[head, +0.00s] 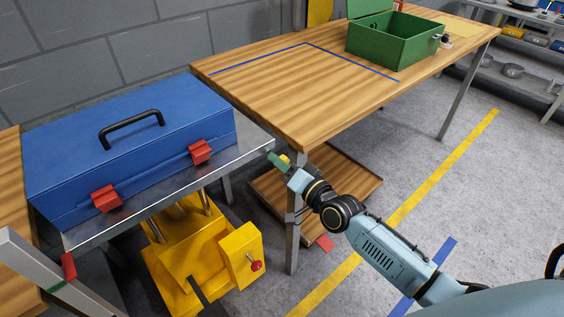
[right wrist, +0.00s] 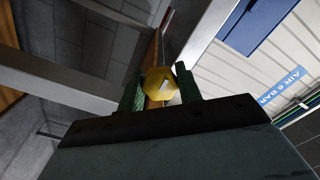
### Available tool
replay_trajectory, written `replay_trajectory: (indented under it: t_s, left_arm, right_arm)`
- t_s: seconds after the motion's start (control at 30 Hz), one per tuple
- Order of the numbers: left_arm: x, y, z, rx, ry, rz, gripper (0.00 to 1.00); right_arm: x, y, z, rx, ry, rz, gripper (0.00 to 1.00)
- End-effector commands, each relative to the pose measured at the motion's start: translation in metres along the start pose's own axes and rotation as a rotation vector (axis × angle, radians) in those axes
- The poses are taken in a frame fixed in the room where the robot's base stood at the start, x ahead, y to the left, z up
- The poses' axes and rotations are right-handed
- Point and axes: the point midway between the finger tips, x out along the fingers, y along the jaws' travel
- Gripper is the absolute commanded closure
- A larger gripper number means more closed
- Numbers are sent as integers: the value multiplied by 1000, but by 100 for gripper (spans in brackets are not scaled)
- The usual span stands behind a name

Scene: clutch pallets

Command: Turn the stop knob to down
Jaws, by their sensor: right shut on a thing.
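A yellow round knob (right wrist: 160,84) with a pale mark on its face sits between the two green fingers of my right gripper (right wrist: 160,92) in the right wrist view. The fingers are shut on it from both sides. In the head view my right gripper (head: 279,161) is at the near corner of the wooden table, beside the metal lift top, and only a little of the yellow knob (head: 286,158) shows there. I cannot tell from this which way the knob points. My left gripper is not in view.
A blue toolbox (head: 130,140) lies on the metal top (head: 150,198) of a yellow lift (head: 190,262) with a red button (head: 257,266). The wooden table (head: 300,85) bears a green box (head: 385,45). A wooden lower shelf (head: 345,190) lies behind my right arm.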

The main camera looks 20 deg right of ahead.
Motion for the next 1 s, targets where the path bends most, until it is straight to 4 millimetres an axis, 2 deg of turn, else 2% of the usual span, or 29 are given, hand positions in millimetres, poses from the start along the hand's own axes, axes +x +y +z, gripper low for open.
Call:
replay_trajectory:
  t_s: [0.47, 0.5, 0.63, 1.0]
  left_arm:
    - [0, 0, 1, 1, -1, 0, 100]
    - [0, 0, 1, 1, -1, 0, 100]
    - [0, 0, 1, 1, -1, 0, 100]
    - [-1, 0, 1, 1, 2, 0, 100]
  right_arm:
    - [0, 1, 0, -16, -1, 1, 88]
    - [0, 1, 0, -16, -1, 1, 60]
    - [0, 1, 0, -14, 0, 1, 43]
    - [-5, 0, 0, -13, -1, 1, 43]
